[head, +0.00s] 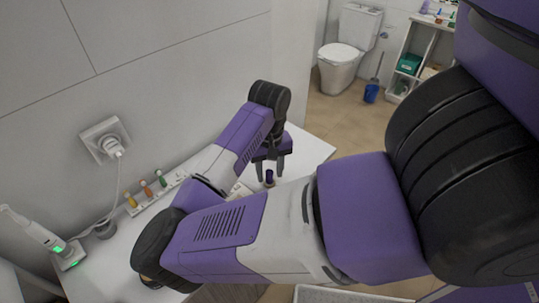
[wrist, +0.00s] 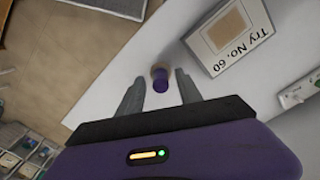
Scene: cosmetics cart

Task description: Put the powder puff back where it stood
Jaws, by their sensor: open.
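A small purple-topped thing with a tan lower part, seemingly the powder puff (wrist: 161,82), stands on the white top (wrist: 118,78) in the wrist view. In the head view it shows as a small dark purple piece (head: 269,178) beneath my gripper (head: 270,172). My gripper (wrist: 159,78) is open. In the wrist view its two fingers lie on either side of the puff, with a visible gap on each side. I cannot tell how far the fingertips are above the top.
A pale box marked "Try No. 60" (wrist: 228,37) lies close to the right of the puff in the wrist view. A white rack with coloured bottles (head: 146,190) stands along the wall. A toothbrush on a lit stand (head: 50,240) is at far left. The top's edge is near.

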